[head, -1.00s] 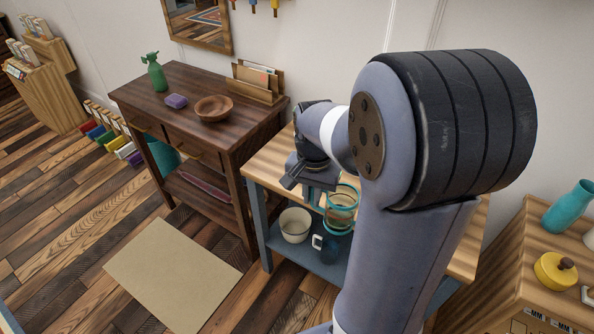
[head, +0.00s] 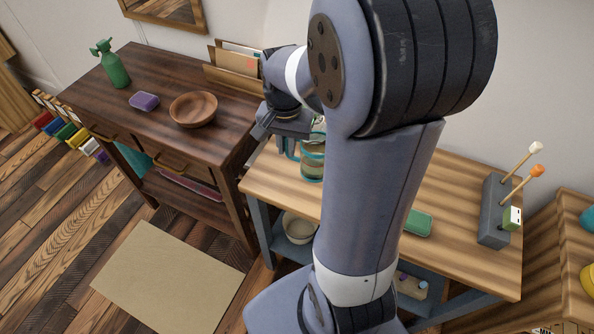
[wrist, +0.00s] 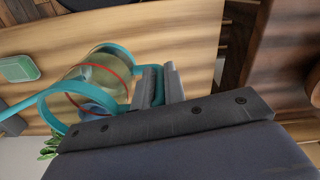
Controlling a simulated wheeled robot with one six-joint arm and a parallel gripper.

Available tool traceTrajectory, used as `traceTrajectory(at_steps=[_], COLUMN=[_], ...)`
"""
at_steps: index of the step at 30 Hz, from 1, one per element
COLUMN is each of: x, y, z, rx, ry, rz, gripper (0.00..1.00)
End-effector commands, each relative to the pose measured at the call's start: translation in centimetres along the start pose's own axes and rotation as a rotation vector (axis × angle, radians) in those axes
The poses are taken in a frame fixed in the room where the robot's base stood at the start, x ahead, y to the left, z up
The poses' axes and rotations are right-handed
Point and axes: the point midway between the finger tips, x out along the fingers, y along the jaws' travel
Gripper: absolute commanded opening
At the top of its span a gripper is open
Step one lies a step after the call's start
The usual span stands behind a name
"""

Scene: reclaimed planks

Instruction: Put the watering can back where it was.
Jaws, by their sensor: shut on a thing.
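The watering can (head: 313,168) has a see-through, yellowish body with teal rims and a teal handle. It shows at the left end of the light wood bench (head: 455,240) in the head view, partly hidden by my arm. In the wrist view the watering can (wrist: 112,78) lies left of my fingers, with a red line around its body and a teal loop and spout at lower left. My gripper (wrist: 160,86) is shut on its teal handle. My gripper (head: 287,140) is beside the can in the head view. I cannot tell whether the can touches the bench top.
A dark sideboard (head: 150,68) at left holds a green spray bottle (head: 115,68), purple sponge (head: 144,101), wooden bowl (head: 193,109) and letter rack (head: 232,80). A green box (head: 418,223) and grey block (head: 494,215) with sticks stand on the bench. A white bowl (head: 299,230) is below.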

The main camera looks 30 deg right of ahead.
Motion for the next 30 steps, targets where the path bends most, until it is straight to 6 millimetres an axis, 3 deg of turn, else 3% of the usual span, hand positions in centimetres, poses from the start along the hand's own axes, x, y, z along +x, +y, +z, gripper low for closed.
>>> traceTrajectory(at_steps=[6,17,30], x=[4.1,8.1,9.0], y=[0.1,0.1,0.0], z=[0.1,0.1,0.0], rx=[0.000,0.000,0.000], ry=[-0.004,-0.005,-0.001], rz=[0.003,0.003,0.001], gripper=[0.00,0.00,0.00])
